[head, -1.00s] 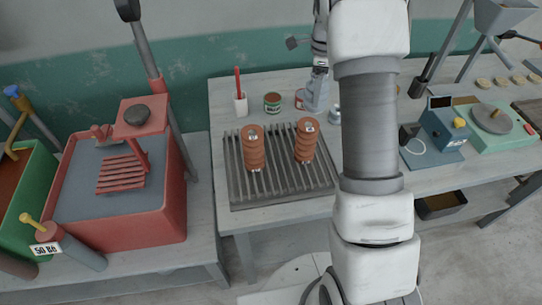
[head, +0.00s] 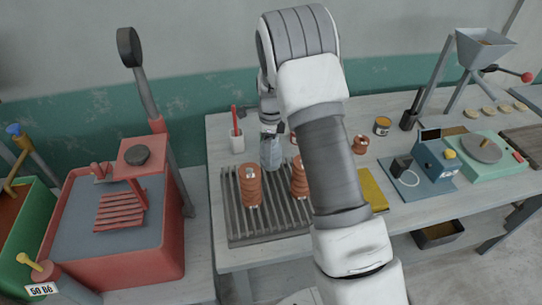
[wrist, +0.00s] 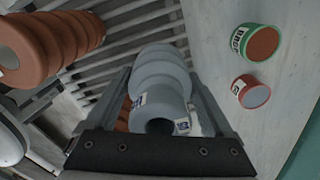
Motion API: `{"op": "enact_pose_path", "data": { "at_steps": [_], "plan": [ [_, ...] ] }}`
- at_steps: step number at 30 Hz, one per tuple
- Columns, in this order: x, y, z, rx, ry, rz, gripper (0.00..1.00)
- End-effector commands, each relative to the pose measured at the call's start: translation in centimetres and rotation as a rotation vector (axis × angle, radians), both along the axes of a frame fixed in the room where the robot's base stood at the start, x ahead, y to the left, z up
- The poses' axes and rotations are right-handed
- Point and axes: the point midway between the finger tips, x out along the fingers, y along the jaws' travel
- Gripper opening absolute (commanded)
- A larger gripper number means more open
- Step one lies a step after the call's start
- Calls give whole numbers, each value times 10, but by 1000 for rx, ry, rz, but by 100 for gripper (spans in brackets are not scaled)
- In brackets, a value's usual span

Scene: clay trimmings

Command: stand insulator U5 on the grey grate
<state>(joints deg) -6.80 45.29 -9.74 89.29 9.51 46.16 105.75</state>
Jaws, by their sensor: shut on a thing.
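My gripper (wrist: 158,84) is shut on a grey-blue ribbed insulator (wrist: 161,68), with a finger on each side of it. It has small white labels, too blurred to read surely. In the head view the held insulator (head: 271,154) is roughly upright at the back edge of the grey slatted grate (head: 236,228). I cannot tell whether it touches the grate. Two terracotta insulators stand on the grate: one at left (head: 250,188) and one at right (head: 298,178), the right one partly hidden by my arm.
A white cup with a red stick (head: 236,143) stands behind the grate. Two cans, green-banded (wrist: 258,42) and red (wrist: 251,91), show in the wrist view. A yellow pad (head: 374,190) and a small terracotta piece (head: 360,145) lie to the right. The grate's front is clear.

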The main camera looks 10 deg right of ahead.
Motion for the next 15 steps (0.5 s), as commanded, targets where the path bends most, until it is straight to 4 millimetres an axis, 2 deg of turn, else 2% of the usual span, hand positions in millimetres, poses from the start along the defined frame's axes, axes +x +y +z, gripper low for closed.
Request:
{"op": "enact_pose_path", "data": {
  "at_steps": [7, 15],
  "plan": [
    [0, -1, -30, -1, 1, -1, 0],
    [0, 0, -33, 1, -1, 0, 0]
  ]
}}
